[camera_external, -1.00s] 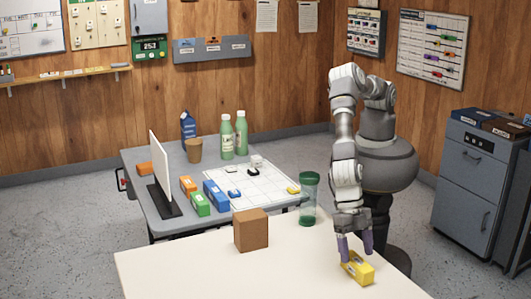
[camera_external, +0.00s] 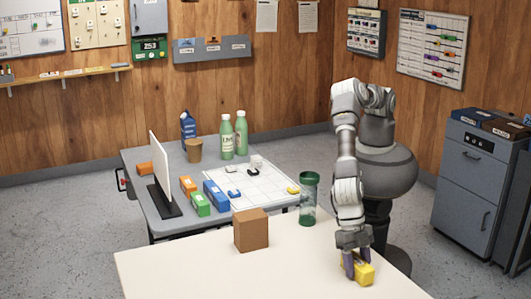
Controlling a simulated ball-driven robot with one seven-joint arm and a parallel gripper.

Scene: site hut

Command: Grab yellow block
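The yellow block (camera_external: 366,275) lies on the cream table (camera_external: 200,268), near its right edge. My gripper (camera_external: 357,266) is down at the block, pointing downward. Its purple-grey fingers are at the block's far-left part and cover some of it. One finger is on the near side and the other seems to be on the far side. The frame is too small to tell whether the fingers press on the block or stand just clear of it.
A brown box (camera_external: 251,230) and a clear green-based tumbler (camera_external: 309,199) stand to the left of my arm. Behind is a grey table (camera_external: 190,160) with coloured blocks, bottles and a white panel (camera_external: 160,170). The front-left of the cream table is clear.

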